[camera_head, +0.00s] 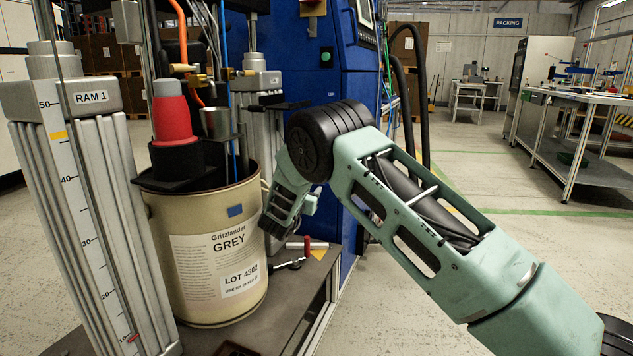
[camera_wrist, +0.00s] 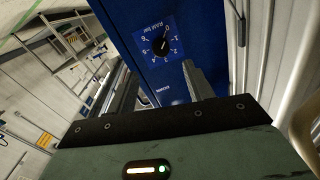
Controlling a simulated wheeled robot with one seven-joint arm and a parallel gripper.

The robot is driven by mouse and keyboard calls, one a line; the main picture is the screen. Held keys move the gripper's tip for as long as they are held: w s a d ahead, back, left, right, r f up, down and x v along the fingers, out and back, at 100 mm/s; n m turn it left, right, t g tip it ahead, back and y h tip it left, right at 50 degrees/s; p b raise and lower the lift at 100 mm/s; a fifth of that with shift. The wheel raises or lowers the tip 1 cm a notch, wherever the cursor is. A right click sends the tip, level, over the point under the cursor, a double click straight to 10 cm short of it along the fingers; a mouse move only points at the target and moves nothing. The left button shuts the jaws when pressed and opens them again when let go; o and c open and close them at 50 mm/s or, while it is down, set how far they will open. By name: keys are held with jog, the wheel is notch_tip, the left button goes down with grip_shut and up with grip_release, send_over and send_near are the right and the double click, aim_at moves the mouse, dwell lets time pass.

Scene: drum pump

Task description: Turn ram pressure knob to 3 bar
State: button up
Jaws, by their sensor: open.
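The ram pressure knob (camera_wrist: 160,46) is black and round. It sits on a blue dial plate marked "RAM bar" with numbers 0 to 6, on the blue cabinet, and looks upside down in the wrist view. A light mark on the knob seems to point near 0, but it is too small to be sure. My gripper (camera_wrist: 158,82) is open. Its two dark fingers stand apart below the dial in the wrist view, and the knob is beyond them, not visibly touched. The head view shows neither the knob nor the fingertips clearly.
The blue cabinet (camera_head: 296,85) stands behind my arm. A beige drum (camera_head: 215,310) and the RAM 1 column (camera_head: 90,200) stand at left, with hoses above. Small tools (camera_head: 290,264) lie on the platform beside the drum. A workbench (camera_head: 580,98) is at right; open floor lies between.

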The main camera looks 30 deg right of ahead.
jog(key=b+x, duration=0.2)
jog(key=x, duration=0.7)
jog(key=shift+w+d, duration=0.2)
jog(key=shift+w, duration=0.15)
jog(key=c, duration=1)
